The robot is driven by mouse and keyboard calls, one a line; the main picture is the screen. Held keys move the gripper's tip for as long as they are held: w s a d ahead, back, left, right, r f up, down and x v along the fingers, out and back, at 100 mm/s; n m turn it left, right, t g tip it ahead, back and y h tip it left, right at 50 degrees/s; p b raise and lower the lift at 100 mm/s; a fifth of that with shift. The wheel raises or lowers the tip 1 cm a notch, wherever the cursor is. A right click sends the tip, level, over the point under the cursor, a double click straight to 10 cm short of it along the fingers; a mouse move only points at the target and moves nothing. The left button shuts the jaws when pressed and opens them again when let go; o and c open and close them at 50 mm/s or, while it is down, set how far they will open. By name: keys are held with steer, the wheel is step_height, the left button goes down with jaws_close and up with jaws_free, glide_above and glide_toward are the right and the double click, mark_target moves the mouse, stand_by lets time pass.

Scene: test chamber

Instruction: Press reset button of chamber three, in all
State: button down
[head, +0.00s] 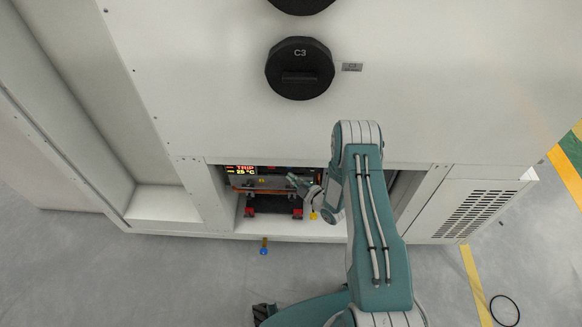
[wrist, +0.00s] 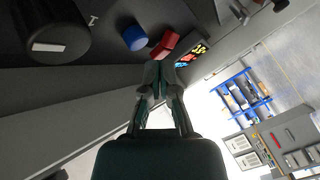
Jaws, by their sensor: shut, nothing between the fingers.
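Chamber three shows as a round black cap marked C3 (head: 300,68) on the white cabinet front in the head view. Below it, in a low recess, a display (head: 243,169) reads TRIP and 25 °C. My gripper (head: 297,182) is inside this recess, to the right of the display. In the wrist view my gripper (wrist: 157,72) has its fingers together and empty. Just beyond its tips are a round blue button (wrist: 135,38) and a red block-like part (wrist: 165,44), with the lit display (wrist: 191,55) to the right. I cannot tell whether the tips touch anything. No reset lettering is legible.
Black parts with red ends (head: 273,206) sit low in the recess. In the wrist view a black cylinder (wrist: 50,30) is at upper left. A blue shelf (wrist: 241,95) stands far right.

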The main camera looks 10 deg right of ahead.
steer(key=shift+w+a, duration=0.45)
steer(key=shift+w, duration=0.05)
steer(key=shift+d, duration=0.1)
steer(key=shift+d, duration=0.3)
steer(key=shift+a, duration=0.25)
steer(key=shift+d, duration=0.15)
steer(key=shift+w, duration=0.15)
steer(key=shift+w+r, duration=0.1)
steer(key=shift+w, duration=0.15)
